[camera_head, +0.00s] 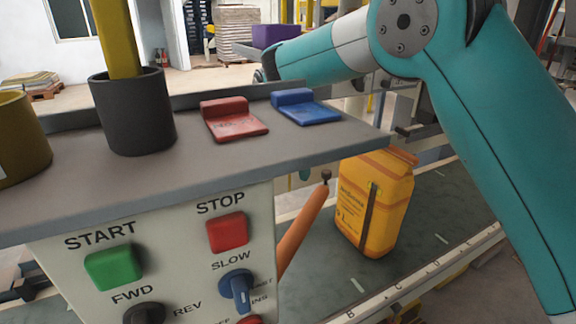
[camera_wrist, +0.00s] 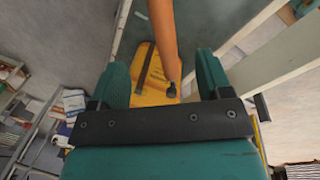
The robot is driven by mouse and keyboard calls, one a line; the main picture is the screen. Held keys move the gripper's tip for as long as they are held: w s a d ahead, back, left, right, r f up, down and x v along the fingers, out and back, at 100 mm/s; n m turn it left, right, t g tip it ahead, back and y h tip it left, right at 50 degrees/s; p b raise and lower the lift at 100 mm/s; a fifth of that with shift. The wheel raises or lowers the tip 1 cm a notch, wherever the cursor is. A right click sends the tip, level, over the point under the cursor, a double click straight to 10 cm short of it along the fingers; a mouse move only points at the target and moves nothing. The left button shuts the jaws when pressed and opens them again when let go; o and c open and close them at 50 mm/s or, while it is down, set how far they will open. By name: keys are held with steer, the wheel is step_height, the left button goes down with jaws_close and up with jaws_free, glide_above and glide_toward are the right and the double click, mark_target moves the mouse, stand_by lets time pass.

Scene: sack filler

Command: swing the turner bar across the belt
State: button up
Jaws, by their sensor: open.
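The turner bar (camera_head: 303,232) is an orange bar with a dark knob (camera_head: 326,176) at its end. In the head view it slants up beside the control panel, which hides its lower part. A yellow sack (camera_head: 378,208) stands upright on the dark green belt (camera_head: 440,205), just right of the bar. In the wrist view my gripper (camera_wrist: 162,75) is open and empty. The bar (camera_wrist: 162,35) and its knob (camera_wrist: 171,91) show between the two teal fingers; how far below them I cannot tell. The sack (camera_wrist: 149,85) shows behind the bar. The console hides most of my gripper in the head view.
The control panel (camera_head: 165,235) with green START and red STOP buttons fills the front left. On its grey top (camera_head: 240,155) are a dark cup, a red block and a blue block. A pale rail (camera_head: 400,290) edges the belt. Bare belt lies right of the sack.

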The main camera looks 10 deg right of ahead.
steer(key=shift+r, duration=0.35)
steer(key=shift+w+d+f, duration=0.15)
steer(key=shift+d, duration=0.05)
steer(key=c, duration=0.6)
steer(key=shift+t, duration=0.5)
steer(key=d, duration=0.1)
steer(key=w+d+f, duration=0.1)
steer(key=d+f, duration=0.1)
steer(key=d, duration=0.1)
steer(key=shift+w, duration=0.25)
steer(key=c, duration=0.7)
steer(key=d+f, duration=0.1)
steer(key=d, duration=0.1)
steer(key=d+f+t+y, duration=0.1)
steer(key=d, duration=0.2)
steer(key=w+d+f+n+t+p, duration=0.1)
steer(key=d, duration=0.1)
steer(key=shift+d+f+y, duration=0.25)
steer(key=shift+d+y, duration=0.05)
steer(key=shift+d, duration=0.05)
jaws_close()
steer(key=s+d+f+t+y, duration=0.2)
steer(key=d+t, duration=0.3)
steer(key=d, duration=0.3)
steer(key=w+a+f+p, duration=0.2)
steer(key=w+a+f, duration=0.2)
steer(key=w+f, duration=0.4)
steer(key=shift+a+f+h, duration=0.15)
steer(key=shift+a+h, duration=0.15)
steer(key=shift+a, duration=0.1)
